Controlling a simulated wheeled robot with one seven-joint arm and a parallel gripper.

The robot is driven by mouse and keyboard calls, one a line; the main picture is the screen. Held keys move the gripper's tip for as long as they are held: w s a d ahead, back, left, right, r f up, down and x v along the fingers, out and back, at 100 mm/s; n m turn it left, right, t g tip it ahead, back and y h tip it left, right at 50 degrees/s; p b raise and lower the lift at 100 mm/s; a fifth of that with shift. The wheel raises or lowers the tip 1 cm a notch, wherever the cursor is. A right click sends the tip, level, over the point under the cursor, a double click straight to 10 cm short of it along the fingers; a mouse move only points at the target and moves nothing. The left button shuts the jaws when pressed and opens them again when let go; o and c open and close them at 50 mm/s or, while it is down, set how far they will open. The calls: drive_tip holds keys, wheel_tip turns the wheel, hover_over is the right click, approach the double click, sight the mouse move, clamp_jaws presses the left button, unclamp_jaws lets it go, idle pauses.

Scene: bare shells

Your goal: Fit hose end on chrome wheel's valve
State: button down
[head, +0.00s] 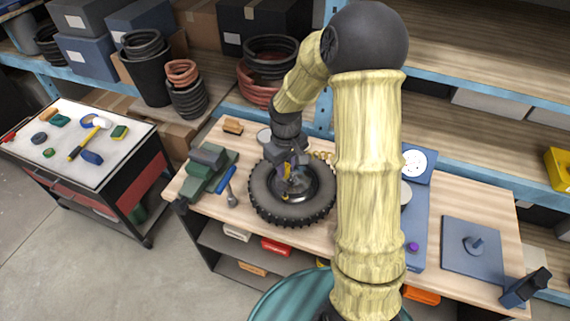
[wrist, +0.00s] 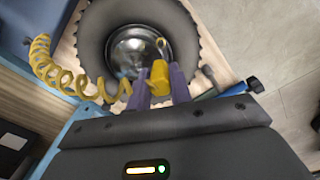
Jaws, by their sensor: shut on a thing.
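The chrome wheel (head: 262,198) lies flat on the workbench, a black knobbly tyre around a shiny hub. In the wrist view its chrome hub (wrist: 130,50) shows beyond my fingers. My gripper (head: 288,178) is over the wheel, its purple fingers (wrist: 160,82) shut on the yellow hose end (wrist: 159,77). The yellow coiled hose (wrist: 62,78) runs off to the left in the wrist view. A small brassy piece (wrist: 161,43) shows just beyond the hose end at the hub's edge; it may be the valve. I cannot tell whether the two touch.
A green vise (head: 208,168) and a blue-handled tool (head: 227,180) are left of the wheel. A blue panel with a dial (head: 416,163) and a grey plate with a post (head: 472,244) are to the right. A tool cart (head: 88,140) stands at far left.

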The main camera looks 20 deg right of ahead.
drive_tip(key=shift+f, duration=0.1)
drive_tip(key=shift+f+b, duration=2.45)
drive_tip(key=shift+f, duration=0.35)
drive_tip(key=shift+f, duration=0.3)
drive_tip(key=shift+s+a+f, duration=0.1)
drive_tip(key=shift+s, duration=0.1)
drive_tip(key=shift+w+f+b, duration=0.1)
drive_tip(key=shift+f+b, duration=0.7)
drive_tip(key=shift+f, duration=0.4)
idle(0.6)
drive_tip(key=c, duration=0.6)
unclamp_jaws()
drive_tip(key=shift+r+p, duration=1.3)
drive_tip(key=shift+r, duration=0.25)
